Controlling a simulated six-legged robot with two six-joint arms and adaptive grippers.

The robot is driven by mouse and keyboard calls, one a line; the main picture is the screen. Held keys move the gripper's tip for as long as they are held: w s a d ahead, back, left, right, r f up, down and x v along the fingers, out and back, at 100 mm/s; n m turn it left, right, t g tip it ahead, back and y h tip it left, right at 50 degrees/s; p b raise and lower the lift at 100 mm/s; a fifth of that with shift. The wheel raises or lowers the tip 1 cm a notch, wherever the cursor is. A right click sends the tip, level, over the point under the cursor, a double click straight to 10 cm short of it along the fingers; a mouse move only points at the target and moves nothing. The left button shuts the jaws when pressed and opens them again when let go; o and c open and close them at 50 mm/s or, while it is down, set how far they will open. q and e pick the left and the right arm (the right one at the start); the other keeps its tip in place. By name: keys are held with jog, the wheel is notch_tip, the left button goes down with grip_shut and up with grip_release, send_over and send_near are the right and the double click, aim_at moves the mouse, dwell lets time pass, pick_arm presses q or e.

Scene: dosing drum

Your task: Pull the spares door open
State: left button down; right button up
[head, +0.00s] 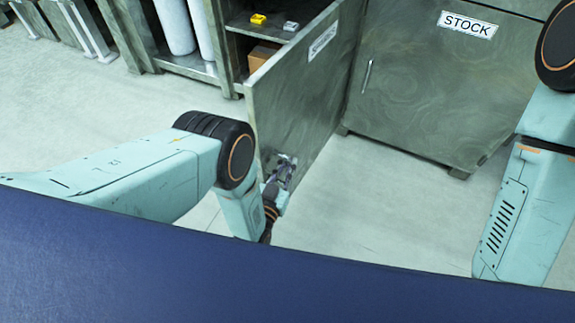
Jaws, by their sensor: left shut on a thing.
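The spares door (300,105) is a greenish-grey panel with a white label (322,41), too slanted to read clearly. It stands swung well out from its cabinet, with shelves showing to its left. My left gripper (283,170) is at the door's face, low near the free edge, and is shut on the door handle, which it mostly hides. My right arm comes in at the right edge; its gripper is out of the picture.
The stock door (410,90) is shut, to the right of the spares door, with a bar handle (367,76). A yellow item (258,19), a grey item (290,26) and a brown box (262,56) are on the cabinet shelves. Pale floor (380,205) in front is clear.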

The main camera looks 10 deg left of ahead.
pick_arm(q)
jog(key=shift+s+d+f, duration=0.2)
jog(key=shift+s+f, duration=0.05)
jog(key=shift+s, duration=0.1)
pick_arm(e)
jog(key=shift+s+d, duration=0.15)
jog(key=shift+d, duration=0.15)
pick_arm(q)
jog(key=c, duration=1.7)
grip_release()
jog(key=shift+w+r, duration=0.1)
jog(key=shift+r, duration=0.05)
pick_arm(e)
jog(key=shift+a, duration=0.1)
pick_arm(q)
jog(key=shift+w, duration=0.1)
